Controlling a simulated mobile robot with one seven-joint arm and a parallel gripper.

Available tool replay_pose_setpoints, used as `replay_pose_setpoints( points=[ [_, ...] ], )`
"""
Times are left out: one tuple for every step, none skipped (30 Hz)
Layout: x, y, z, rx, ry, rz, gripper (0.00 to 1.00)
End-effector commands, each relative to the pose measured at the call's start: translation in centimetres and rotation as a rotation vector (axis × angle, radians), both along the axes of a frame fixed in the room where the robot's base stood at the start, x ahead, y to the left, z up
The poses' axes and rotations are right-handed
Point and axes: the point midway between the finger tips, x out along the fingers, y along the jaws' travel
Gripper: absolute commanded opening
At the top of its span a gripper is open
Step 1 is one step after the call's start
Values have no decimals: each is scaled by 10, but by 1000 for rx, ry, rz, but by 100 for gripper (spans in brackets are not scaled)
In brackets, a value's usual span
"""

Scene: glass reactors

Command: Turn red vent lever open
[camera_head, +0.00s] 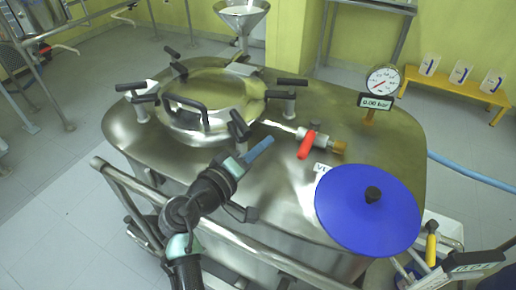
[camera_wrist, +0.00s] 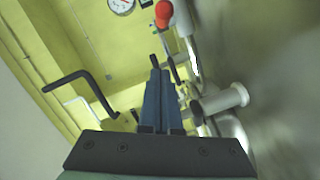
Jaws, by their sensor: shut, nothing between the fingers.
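The red vent lever (camera_head: 307,145) sits on a small metal valve with a brass end on top of the steel reactor (camera_head: 290,186). It points down toward the front of the lid. In the wrist view the red lever (camera_wrist: 164,12) shows at the top, beyond the fingertips. My gripper (camera_head: 268,140) is left of the lever, above the lid, and apart from it. Its blue fingers are together and empty; they also show in the wrist view (camera_wrist: 158,75).
A round hatch (camera_head: 210,92) with several black clamp handles lies left of the valve. A blue disc (camera_head: 368,208) with a black knob is at the front right. A pressure gauge (camera_head: 383,80) stands behind it. A metal rail (camera_head: 235,240) runs along the front.

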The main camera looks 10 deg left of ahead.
Motion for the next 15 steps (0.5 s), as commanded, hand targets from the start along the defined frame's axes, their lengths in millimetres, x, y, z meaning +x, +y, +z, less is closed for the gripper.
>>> replay_pose_setpoints(
  points=[
    [11,-7,-1,2,0,-4,0],
    [17,-10,-1,1,-1,-5,0],
    [25,-14,-2,3,0,-4,0],
    [30,-16,-3,3,0,-3,0],
    [36,-19,-4,2,0,-3,0],
    [43,-23,-5,2,0,-3,0],
    [48,-25,-5,2,0,-3,0],
    [51,-28,-7,2,2,-2,0],
    [46,-35,-11,0,4,-3,0],
    [44,-40,-13,1,3,-3,0],
    [43,-43,-15,1,3,-2,0],
    [42,-47,-17,2,2,-2,0],
    [41,-50,-18,2,1,-2,0],
    [41,-52,-20,2,0,-1,0],
    [40,-54,-21,3,1,1,0]
  ],
)
